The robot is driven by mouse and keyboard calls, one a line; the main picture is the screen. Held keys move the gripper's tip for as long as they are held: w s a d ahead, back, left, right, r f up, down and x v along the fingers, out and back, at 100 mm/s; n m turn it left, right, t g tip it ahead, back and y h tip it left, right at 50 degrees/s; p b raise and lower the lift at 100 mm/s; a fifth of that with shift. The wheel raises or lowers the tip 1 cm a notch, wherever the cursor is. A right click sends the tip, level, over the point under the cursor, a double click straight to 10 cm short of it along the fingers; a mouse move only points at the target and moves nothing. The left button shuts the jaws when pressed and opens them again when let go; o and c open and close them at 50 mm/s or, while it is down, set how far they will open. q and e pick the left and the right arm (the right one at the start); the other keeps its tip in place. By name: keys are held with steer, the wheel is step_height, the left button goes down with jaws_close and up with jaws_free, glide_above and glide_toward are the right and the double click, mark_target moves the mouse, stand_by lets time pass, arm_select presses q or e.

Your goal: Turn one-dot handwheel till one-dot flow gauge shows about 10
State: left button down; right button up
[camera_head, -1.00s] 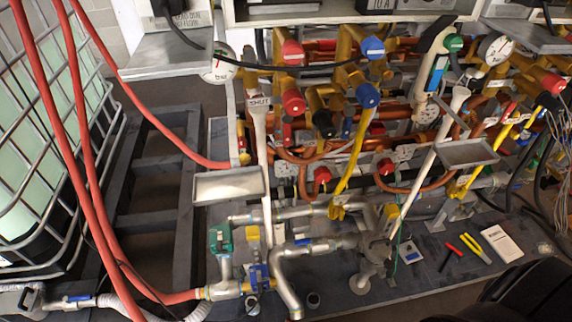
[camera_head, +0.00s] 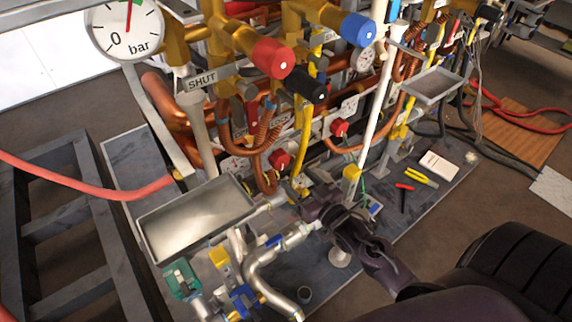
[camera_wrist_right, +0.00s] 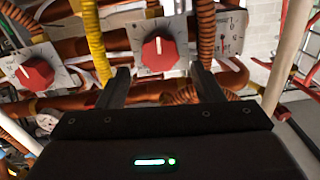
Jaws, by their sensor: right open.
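My right gripper (camera_head: 322,208) is low in front of the pipework in the head view, dark and partly blurred into its arm. In the right wrist view its two fingers (camera_wrist_right: 163,82) are apart with nothing between them. A red knob (camera_wrist_right: 158,54) with a white pointer on a pale plate is beyond the fingers; I cannot tell any contact. In the head view a large red handwheel (camera_head: 273,59), a blue one (camera_head: 358,30) and a black one (camera_head: 306,86) show small pale marks. I cannot tell which is the one-dot handwheel. A small round gauge (camera_head: 363,57) has an unreadable dial. My left gripper is out of view.
A bar pressure gauge (camera_head: 126,28) is at upper left. A metal tray (camera_head: 196,218) juts out at front left and another tray (camera_head: 432,85) at right. A second red knob (camera_wrist_right: 36,75) is at left in the wrist view. Pliers (camera_head: 421,178) lie on the base plate.

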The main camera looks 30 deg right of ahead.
mark_target(283, 163)
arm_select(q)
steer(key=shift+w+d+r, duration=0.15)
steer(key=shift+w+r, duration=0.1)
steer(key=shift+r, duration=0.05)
arm_select(e)
steer(key=w, duration=0.5)
steer(key=w+a, duration=0.1)
steer(key=w, duration=0.1)
steer(key=shift+w, duration=0.15)
steer(key=c, duration=0.7)
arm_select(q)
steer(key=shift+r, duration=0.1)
arm_select(e)
steer(key=shift+r, duration=0.1)
